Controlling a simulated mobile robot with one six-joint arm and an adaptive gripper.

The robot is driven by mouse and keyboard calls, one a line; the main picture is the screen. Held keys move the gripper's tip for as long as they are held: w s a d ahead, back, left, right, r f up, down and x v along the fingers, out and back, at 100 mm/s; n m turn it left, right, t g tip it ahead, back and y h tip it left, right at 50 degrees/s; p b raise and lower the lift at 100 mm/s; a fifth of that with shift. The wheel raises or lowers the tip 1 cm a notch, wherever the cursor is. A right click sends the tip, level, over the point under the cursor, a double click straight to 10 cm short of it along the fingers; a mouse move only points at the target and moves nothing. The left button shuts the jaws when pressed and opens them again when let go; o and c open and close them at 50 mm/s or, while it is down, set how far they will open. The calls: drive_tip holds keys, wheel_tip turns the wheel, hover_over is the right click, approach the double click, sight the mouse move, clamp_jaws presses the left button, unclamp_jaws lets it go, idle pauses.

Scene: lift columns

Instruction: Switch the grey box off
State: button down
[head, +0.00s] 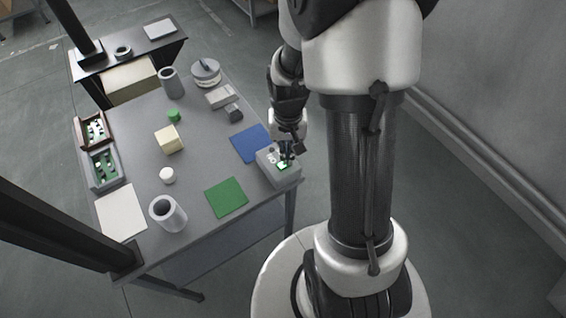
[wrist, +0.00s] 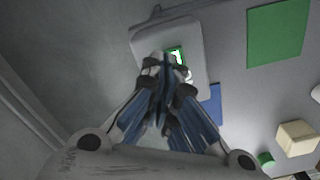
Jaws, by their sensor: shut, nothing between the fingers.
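The grey box (head: 279,173) stands at the right edge of the table in the head view, next to a blue mat. A small lit green and white patch shows on its top, partly covered by my fingers. My gripper (head: 286,158) is directly over the top of the box, with its fingers shut and empty. In the wrist view the shut fingers of my gripper (wrist: 166,66) reach over the grey box (wrist: 196,36), close beside the green and white patch. I cannot tell whether the fingertips touch the box.
A blue mat (head: 250,143) and a green mat (head: 226,197) lie near the box. A yellow block (head: 168,139), a green piece (head: 174,116), a white disc (head: 167,175) and grey cylinders stand farther left. Two boxes with green boards (head: 104,166) sit at the left edge.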

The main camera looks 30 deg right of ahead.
drive_tip(key=shift+f+b, duration=0.85)
drive_tip(key=shift+f, duration=0.25)
idle(0.9)
drive_tip(key=shift+r+p, duration=3)
drive_tip(key=shift+r, duration=0.55)
